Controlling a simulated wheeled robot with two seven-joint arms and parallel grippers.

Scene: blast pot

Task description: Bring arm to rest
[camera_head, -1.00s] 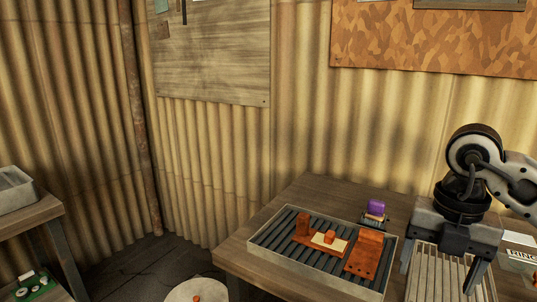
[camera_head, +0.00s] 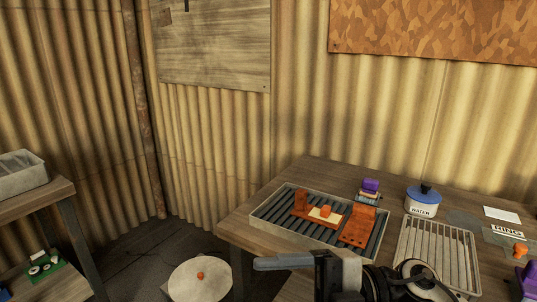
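My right gripper (camera_head: 285,262) is low in the picture, in front of the wooden table (camera_head: 240,228), with its grey finger pointing left. I see it edge-on, so the gap between its fingers does not show. Nothing visible hangs from it. My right arm's dark joints run along the bottom edge to its right. My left gripper is not in view.
The table holds a ribbed tray (camera_head: 268,214) with orange parts (camera_head: 358,226), a purple-topped object (camera_head: 370,186), a blue-lidded water pot (camera_head: 423,203) and an empty slatted tray (camera_head: 432,250). A round white top (camera_head: 200,282) stands at lower left. A side table (camera_head: 35,202) is at left.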

